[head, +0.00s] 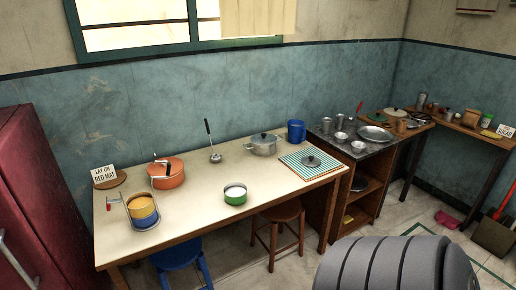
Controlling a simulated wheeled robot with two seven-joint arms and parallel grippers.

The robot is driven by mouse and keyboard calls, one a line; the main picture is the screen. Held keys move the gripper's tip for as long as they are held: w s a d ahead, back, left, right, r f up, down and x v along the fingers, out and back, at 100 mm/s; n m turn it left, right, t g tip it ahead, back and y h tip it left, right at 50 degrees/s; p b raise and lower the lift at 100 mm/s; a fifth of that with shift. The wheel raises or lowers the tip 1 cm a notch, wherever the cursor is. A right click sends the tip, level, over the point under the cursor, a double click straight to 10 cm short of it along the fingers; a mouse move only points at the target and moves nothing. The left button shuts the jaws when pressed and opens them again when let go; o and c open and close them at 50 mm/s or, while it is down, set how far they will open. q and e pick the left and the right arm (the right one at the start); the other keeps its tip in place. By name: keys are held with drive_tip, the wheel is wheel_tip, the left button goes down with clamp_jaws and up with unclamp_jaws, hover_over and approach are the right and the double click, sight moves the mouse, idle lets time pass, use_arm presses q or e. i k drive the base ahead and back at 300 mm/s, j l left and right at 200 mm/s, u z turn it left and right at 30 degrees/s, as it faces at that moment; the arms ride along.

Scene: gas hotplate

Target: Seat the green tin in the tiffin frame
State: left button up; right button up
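The green tin (235,198) stands upright on the cream table, right of the table's middle near its front edge. Its upper part is pale, with something white inside or on top. The tiffin frame (125,206) stands at the table's front left, a thin metal frame around a stacked yellow tin (142,207) and blue tin (146,222). The green tin is apart from the frame, to its right. Neither of my grippers is in view.
Stools stand below. The table (190,212) is bare between frame and green tin.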

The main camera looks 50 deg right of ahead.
sight(135, 228)
drive_tip(key=l+z, duration=0.2)
drive_tip(key=z, duration=0.2)
drive_tip(key=k+l+z, duration=0.1)
drive_tip(key=l+z, duration=0.15)
drive_tip(key=z, duration=0.2)
drive_tip(key=l+z, duration=0.2)
drive_tip(key=z, duration=0.2)
